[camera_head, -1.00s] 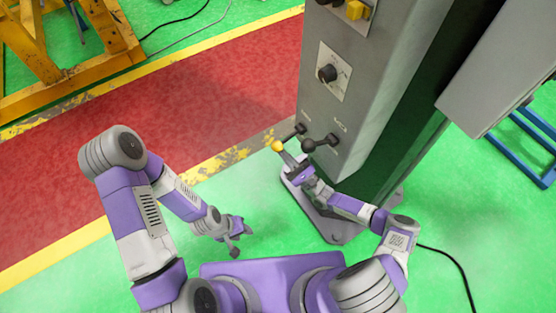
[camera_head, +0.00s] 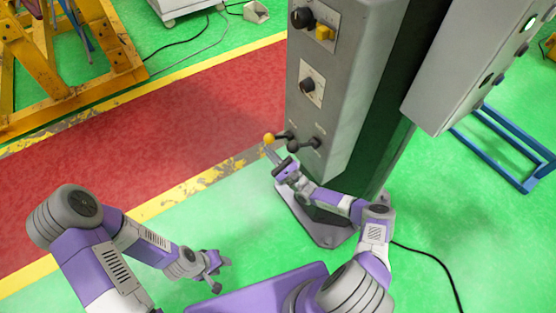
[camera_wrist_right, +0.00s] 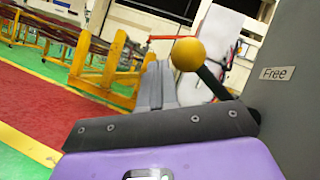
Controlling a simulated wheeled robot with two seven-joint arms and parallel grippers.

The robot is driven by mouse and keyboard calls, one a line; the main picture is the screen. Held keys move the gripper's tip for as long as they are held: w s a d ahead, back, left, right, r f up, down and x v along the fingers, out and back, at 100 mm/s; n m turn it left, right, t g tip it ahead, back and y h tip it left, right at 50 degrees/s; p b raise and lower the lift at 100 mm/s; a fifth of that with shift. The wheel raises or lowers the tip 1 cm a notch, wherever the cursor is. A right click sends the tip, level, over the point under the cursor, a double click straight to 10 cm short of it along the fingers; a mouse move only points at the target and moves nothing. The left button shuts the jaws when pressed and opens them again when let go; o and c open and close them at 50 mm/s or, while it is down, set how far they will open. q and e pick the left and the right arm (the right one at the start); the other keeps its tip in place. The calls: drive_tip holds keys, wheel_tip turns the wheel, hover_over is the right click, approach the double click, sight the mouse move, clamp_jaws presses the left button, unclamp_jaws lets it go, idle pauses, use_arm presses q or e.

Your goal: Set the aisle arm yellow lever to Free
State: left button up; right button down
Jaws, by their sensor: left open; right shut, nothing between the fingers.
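The yellow lever (camera_head: 269,139) has a yellow ball on a dark rod and sticks out to the left from the grey column. In the right wrist view its ball (camera_wrist_right: 187,54) is close, and a "Free" label (camera_wrist_right: 277,73) is on the column face to its right. My right gripper (camera_head: 269,151) is shut and empty, its fingertips just below the ball; the fingers (camera_wrist_right: 155,85) point past the ball's left side in the wrist view. I cannot tell whether they touch the lever. My left gripper (camera_head: 222,272) is open and empty, low over the green floor.
The grey column (camera_head: 335,85) carries knobs above. A grey box (camera_head: 465,60) is at right, a yellow frame (camera_head: 70,70) at far left. The red aisle is clear.

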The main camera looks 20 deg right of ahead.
drive_tip(key=shift+r, duration=0.15)
idle(0.5)
drive_tip(key=s+a+f, duration=0.1)
drive_tip(key=s+f, duration=0.7)
drive_tip(key=s, duration=0.2)
drive_tip(key=shift+a+f, duration=0.3)
